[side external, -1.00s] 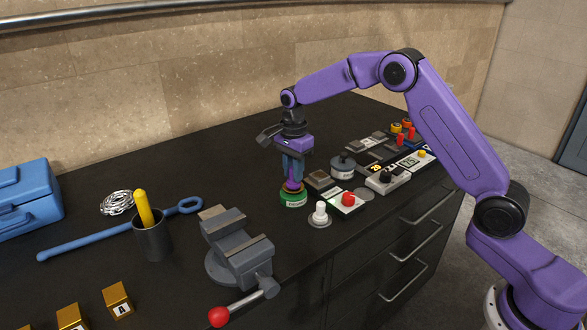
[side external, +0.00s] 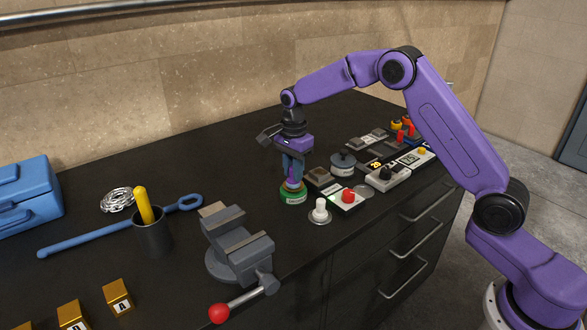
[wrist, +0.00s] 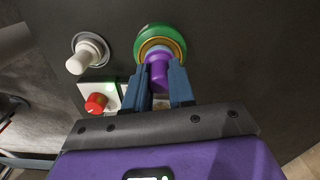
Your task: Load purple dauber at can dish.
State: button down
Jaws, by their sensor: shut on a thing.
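The purple dauber (wrist: 157,72) is upright between the fingers of my gripper (wrist: 162,82), which is shut on it. In the side view my gripper (side external: 292,176) points down over the green can dish (side external: 293,196), with the dauber largely hidden between the fingers. In the wrist view the round dish (wrist: 158,35) shows a green rim and a gold inner ring. The lower end of the dauber is over or inside the dish opening; I cannot tell whether it touches the bottom.
A white dauber (side external: 320,209) on a round base and a box with a red knob (side external: 348,195) stand close to the right. A grey vise (side external: 238,243) is at front left. A dark cup with a yellow handle (side external: 152,235) stands farther left.

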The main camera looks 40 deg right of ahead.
jog(key=shift+r, duration=3.5)
jog(key=shift+s, duration=0.1)
